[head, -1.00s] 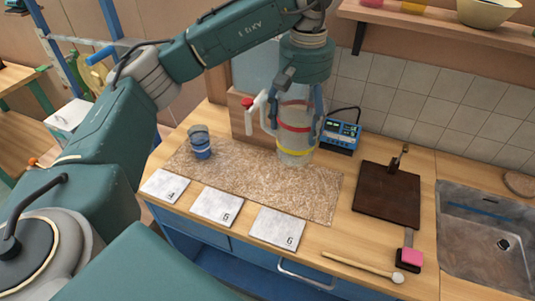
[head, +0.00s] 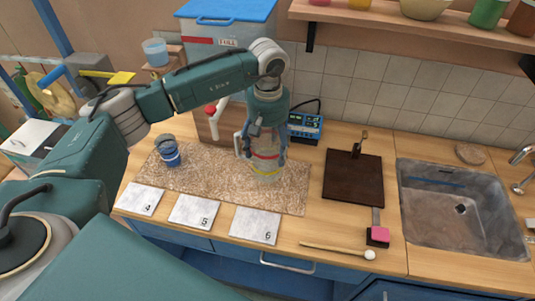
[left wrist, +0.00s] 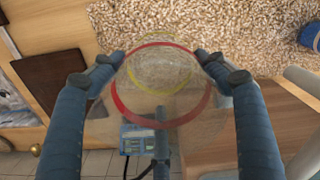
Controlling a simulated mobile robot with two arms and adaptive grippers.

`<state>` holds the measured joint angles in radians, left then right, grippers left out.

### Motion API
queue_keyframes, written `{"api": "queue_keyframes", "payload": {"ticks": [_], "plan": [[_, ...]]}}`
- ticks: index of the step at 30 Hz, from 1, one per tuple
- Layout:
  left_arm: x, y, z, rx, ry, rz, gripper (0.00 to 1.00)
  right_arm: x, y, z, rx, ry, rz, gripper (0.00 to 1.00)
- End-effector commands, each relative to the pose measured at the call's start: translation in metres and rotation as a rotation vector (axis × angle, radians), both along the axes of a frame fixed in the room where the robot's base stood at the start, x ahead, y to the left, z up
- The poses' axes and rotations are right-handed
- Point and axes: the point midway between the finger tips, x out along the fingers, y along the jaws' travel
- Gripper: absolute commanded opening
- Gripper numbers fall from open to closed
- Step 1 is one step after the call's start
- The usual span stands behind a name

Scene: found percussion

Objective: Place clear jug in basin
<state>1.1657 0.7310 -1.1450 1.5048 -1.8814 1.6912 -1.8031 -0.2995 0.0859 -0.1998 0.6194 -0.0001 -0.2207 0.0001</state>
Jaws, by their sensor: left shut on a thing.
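The clear jug (head: 265,169), with a red band and a yellow band, is upright over the right part of the speckled mat (head: 215,190). My left gripper (head: 263,157) comes from above and is shut on the jug, one finger on each side. The left wrist view looks down on the jug (left wrist: 160,110), with the gripper's fingertips (left wrist: 160,62) at its sides near the red band. I cannot tell whether the jug's base touches the mat. The basin (head: 453,222), a grey metal sink, is at the right and looks empty of vessels. My right gripper is not in view.
A blue cup (head: 170,155) stands on the mat's left. Cards (head: 195,212) line the front edge. A dark board (head: 352,180), a pink block (head: 378,235) and a mallet (head: 335,250) lie between jug and basin. A blue device (head: 305,126) is behind; a faucet (head: 523,168) is right.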

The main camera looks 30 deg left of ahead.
Motion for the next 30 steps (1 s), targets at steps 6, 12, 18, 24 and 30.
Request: {"api": "queue_keyframes", "payload": {"ticks": [6,12,18,24,30], "plan": [[-0.001,0.0,-0.026,0.0,0.004,0.001,0.43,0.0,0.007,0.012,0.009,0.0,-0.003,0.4],[0.0,0.0,-0.045,0.0,0.0,-0.001,0.43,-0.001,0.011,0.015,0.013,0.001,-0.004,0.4],[0.0,0.0,-0.045,0.0,0.0,-0.001,0.43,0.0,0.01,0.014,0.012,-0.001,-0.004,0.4],[0.0,0.0,-0.048,0.0,0.0,-0.001,0.8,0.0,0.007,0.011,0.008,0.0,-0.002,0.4],[0.0,0.0,-0.048,0.0,0.0,0.0,0.93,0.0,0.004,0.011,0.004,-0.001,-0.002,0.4]]}}
